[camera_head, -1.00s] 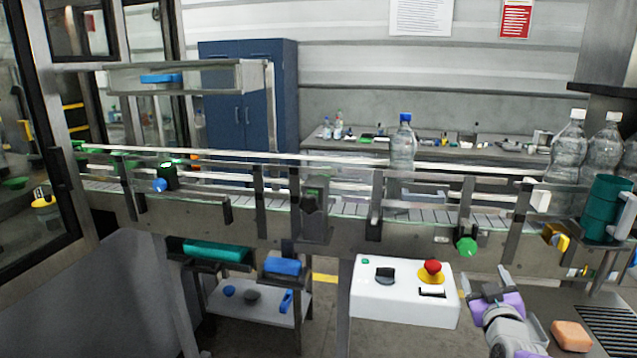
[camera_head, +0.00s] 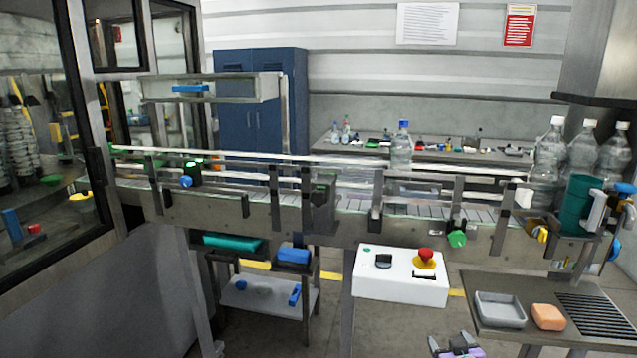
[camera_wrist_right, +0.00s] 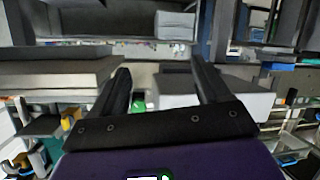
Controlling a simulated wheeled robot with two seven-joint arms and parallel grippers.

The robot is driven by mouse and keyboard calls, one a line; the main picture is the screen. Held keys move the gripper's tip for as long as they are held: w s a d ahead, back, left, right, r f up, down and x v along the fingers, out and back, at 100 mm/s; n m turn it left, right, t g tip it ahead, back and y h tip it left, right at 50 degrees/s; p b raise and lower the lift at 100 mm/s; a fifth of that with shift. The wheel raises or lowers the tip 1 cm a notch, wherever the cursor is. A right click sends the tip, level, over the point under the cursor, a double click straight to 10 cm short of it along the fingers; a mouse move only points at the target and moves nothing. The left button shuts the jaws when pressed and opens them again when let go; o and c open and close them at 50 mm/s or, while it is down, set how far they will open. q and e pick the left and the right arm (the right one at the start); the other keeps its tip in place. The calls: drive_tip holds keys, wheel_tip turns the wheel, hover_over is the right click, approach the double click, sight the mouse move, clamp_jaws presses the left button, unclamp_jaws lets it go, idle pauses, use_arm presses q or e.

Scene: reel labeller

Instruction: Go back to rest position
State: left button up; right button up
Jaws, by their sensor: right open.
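My right gripper (camera_head: 455,342) shows at the bottom edge of the head view, below the white control box (camera_head: 402,276). Its two dark fingers also show in the right wrist view (camera_wrist_right: 162,85), spread apart with nothing held between them. The gripper is apart from the control box and from the side table. My left gripper is not in the head view.
The conveyor (camera_head: 250,207) crosses the view, with a blue-capped bottle (camera_head: 401,152) standing at it. The box carries a red button (camera_head: 426,256). At right, a side table (camera_head: 490,317) holds a grey tray (camera_head: 500,310) and an orange block (camera_head: 548,317).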

drive_tip(key=s+a+f+m+g+y+p, duration=0.1)
drive_tip(key=s+a+f+g+y+p, duration=0.15)
drive_tip(key=s+a+f, duration=0.55)
drive_tip(key=s+a+f+m+g+y+p, duration=0.1)
drive_tip(key=s+a+f+g, duration=0.25)
drive_tip(key=f, duration=0.75)
drive_tip(key=s+a+f+m+g+y+p, duration=0.1)
drive_tip(key=s+a+f+g, duration=0.2)
drive_tip(key=s, duration=0.6)
drive_tip(key=s+a+f+g+y+p, duration=0.1)
drive_tip(key=s+a+f+g, duration=0.3)
drive_tip(key=s+a, duration=0.3)
drive_tip(key=s+f, duration=0.1)
drive_tip(key=s, duration=0.2)
drive_tip(key=shift+s+f+m+p, duration=0.2)
drive_tip(key=shift+f+m+p, duration=0.1)
drive_tip(key=shift+f+m, duration=0.1)
drive_tip(key=shift+y, duration=0.25)
